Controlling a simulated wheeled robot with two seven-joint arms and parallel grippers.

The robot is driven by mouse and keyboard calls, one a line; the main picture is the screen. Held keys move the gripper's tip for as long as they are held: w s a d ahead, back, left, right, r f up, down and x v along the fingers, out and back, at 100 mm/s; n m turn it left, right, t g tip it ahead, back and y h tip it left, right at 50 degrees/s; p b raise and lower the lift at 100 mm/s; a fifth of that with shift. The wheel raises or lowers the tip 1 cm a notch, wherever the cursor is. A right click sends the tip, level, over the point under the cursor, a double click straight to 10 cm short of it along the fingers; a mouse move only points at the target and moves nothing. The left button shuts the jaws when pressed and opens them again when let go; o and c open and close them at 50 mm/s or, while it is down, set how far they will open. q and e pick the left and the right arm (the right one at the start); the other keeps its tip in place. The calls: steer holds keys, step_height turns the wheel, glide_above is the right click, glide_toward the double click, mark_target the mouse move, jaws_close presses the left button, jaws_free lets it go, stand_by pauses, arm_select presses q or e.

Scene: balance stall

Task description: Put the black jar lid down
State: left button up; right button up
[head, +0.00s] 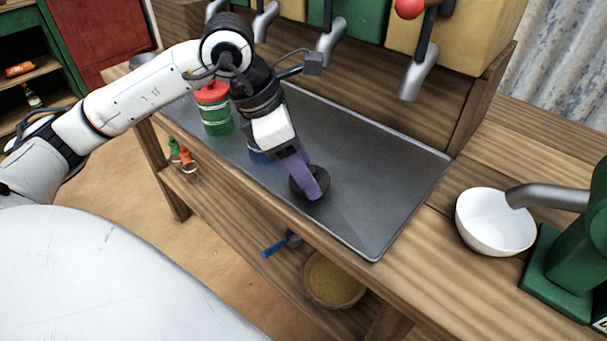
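The black jar lid (323,178) is a dark round disc over the grey metal tray (385,175), near the tray's front edge. My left gripper (312,188) reaches down from the upper left, its purple fingers at the lid and seemingly shut on it. The fingers hide the middle of the lid. I cannot tell whether the lid touches the tray. My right gripper is not in view.
A green jar with a red lid (216,122) and a partly hidden blue item (257,157) stand on the tray. A white bowl (492,222) sits right, under a green machine's spout (545,197). Taps (417,80) overhang the back. The tray's right part is clear.

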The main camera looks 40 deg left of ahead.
arm_select(q)
steer(key=shift+f, duration=0.75)
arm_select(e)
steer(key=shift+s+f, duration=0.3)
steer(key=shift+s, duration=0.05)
arm_select(q)
steer(key=o, duration=1)
steer(key=shift+f, duration=0.1)
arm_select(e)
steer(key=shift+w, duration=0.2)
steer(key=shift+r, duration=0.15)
arm_select(q)
steer(key=shift+a+r, duration=0.1)
steer(key=shift+r, duration=0.25)
steer(key=p+v, duration=0.1)
steer(key=v, duration=1)
steer(key=shift+s+r, duration=0.15)
steer(key=shift+r, duration=0.1)
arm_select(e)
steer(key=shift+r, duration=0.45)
